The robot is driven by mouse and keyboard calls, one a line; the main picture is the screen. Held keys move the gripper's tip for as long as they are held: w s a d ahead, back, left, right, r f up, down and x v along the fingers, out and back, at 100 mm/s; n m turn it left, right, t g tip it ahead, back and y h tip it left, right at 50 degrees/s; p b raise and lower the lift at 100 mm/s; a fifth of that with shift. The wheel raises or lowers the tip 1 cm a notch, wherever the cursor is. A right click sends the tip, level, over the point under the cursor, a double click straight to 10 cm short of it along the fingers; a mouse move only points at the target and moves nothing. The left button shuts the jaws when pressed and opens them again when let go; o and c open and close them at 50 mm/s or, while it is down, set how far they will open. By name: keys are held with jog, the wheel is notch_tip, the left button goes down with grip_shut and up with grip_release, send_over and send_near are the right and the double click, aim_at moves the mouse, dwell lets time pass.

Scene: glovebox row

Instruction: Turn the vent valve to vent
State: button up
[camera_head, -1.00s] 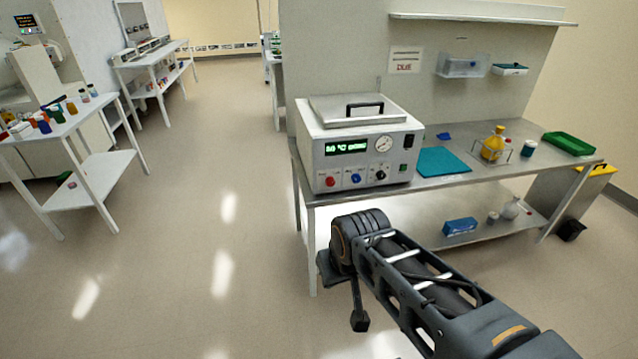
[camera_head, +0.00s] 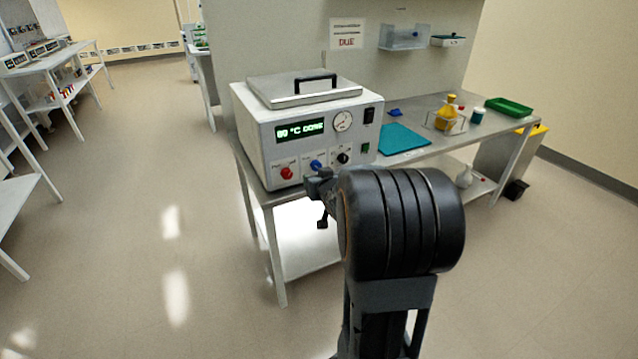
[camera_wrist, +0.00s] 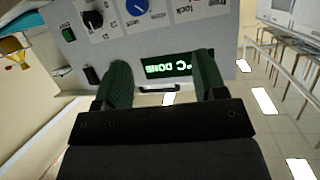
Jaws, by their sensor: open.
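The white boxy instrument (camera_head: 300,130) stands on the bench, its display (camera_head: 300,129) lit green with "80 °C DONE". Its lower front panel carries a red knob (camera_head: 286,173), a blue knob (camera_head: 316,164) and a black knob (camera_head: 343,158). The labels are too small to tell which is the vent valve. The wrist view shows the blue knob (camera_wrist: 137,7) with a white mark and the black knob (camera_wrist: 93,19) at the top. My gripper (camera_wrist: 162,75) is open and empty, in front of the panel. In the head view my gripper (camera_head: 320,186) is just below the blue knob, partly hidden by my arm.
The instrument has a gauge (camera_head: 343,121), a black switch (camera_head: 369,115) and a lid handle (camera_head: 315,82). Floor at left is open.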

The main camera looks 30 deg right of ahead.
aim_at(317, 167)
jog(key=d+f+t+y+b, duration=0.2)
jog(key=d+f+t+b, duration=0.2)
jog(key=d+f, duration=0.3)
jog(key=shift+h, duration=0.3)
jog(key=w, duration=0.4)
jog(key=w+d, duration=0.1)
jog(key=w, duration=0.4)
jog(key=w+d, duration=0.1)
jog(key=w, duration=0.3)
jog(key=shift+w, duration=0.25)
jog(key=c, duration=0.9)
jog(key=shift+c, duration=0.2)
